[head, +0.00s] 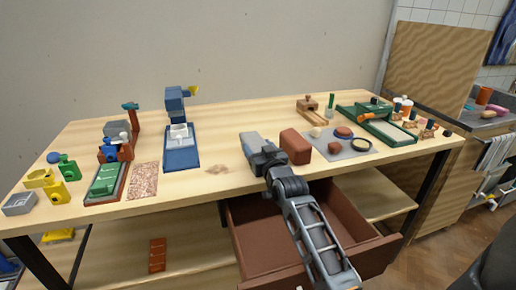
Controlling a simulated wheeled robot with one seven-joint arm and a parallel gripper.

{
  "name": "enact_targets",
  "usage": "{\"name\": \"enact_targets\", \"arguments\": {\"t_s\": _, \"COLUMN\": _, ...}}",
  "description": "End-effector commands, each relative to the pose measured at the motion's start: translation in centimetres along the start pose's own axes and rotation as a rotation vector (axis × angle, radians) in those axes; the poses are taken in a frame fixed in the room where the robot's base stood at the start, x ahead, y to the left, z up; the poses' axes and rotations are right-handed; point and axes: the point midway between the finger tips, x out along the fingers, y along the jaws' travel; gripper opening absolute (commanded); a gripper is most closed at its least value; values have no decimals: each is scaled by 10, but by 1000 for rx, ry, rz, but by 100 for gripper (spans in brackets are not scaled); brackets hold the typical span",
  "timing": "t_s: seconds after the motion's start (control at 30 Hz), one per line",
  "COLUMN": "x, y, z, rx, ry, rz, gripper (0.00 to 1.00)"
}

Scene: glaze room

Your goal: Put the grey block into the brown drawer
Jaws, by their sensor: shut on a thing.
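My gripper (262,158) is over the front part of the table, above and behind the open drawer. It is shut on the grey block (250,139), whose pale blue-grey end shows beyond the jaws; the fingertips are hard to make out against it. I cannot tell whether the block touches the tabletop. The brown drawer (377,256) is pulled out below the table's front edge. Its visible floor is bare, and my arm hides part of its inside and right side.
A red-brown block (295,146) stands close to the right of my gripper. A grey mat (360,150) with small items lies farther right. A blue stand (181,160) is to the left. The table's front edge lies between gripper and drawer.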

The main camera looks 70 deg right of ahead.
Motion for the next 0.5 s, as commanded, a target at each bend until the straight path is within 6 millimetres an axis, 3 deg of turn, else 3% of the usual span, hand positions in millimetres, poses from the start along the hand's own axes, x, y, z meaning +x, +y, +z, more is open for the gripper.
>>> {"name": "enact_targets", "arguments": {"t_s": 0.5, "x": 4, "y": 0, "z": 2, "rx": 0, "ry": 10, "rz": 0, "gripper": 0}}
